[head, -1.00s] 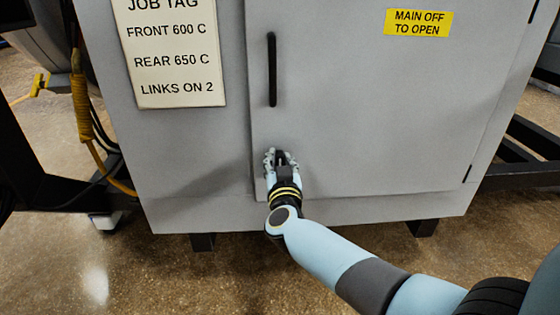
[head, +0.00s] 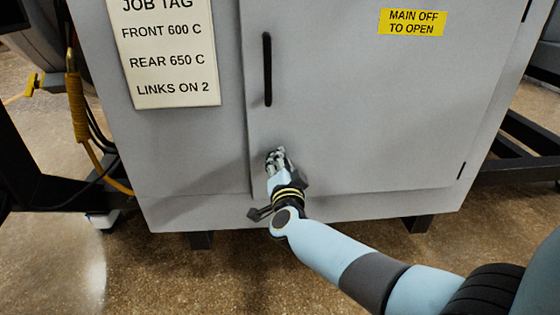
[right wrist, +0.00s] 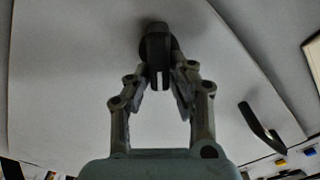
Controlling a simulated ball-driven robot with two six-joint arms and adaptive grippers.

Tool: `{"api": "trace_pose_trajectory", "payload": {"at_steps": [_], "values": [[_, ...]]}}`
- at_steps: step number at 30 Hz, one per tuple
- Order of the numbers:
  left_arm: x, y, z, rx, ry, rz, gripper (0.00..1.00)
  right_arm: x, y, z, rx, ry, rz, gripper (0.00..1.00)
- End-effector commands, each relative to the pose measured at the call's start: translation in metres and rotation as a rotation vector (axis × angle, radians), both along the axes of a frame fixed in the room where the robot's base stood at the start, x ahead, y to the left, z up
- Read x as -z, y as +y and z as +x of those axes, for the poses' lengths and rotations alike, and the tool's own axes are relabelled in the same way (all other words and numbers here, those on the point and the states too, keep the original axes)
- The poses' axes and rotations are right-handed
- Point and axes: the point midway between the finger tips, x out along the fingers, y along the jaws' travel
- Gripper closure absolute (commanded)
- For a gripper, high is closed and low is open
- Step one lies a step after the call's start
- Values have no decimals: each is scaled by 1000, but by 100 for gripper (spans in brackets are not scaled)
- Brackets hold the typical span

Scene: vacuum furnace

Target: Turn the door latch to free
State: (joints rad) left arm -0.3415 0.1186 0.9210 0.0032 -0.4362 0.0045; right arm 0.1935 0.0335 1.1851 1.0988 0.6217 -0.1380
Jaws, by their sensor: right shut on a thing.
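The grey cabinet door (head: 370,110) is closed, with its lower left part in front of me. The small dark door latch (right wrist: 157,48) sticks out from the door on a round base in the right wrist view. My right gripper (head: 277,157) is at the latch, low on the door's left side; its fingers hide most of the latch in the head view. In the right wrist view its two fingers (right wrist: 162,78) are shut on the latch, one on each side. My left gripper is not in view.
A black vertical door handle (head: 267,70) is above the latch; it also shows in the right wrist view (right wrist: 262,127). A job tag (head: 165,52) is at left, and a yellow "MAIN OFF TO OPEN" label (head: 412,22) at upper right. Yellow hose (head: 80,115) hangs at left.

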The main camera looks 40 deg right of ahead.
Motion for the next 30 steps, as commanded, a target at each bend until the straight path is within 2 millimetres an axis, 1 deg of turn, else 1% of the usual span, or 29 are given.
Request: {"api": "trace_pose_trajectory", "payload": {"at_steps": [5,15,22,30], "values": [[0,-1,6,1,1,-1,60,4,-2,-2,1,-84,141,100],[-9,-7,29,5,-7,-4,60,9,-3,-3,1,-220,365,100],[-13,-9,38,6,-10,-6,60,10,-4,-3,1,-274,453,100],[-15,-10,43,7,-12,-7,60,11,-4,-3,2,-297,492,100]]}}
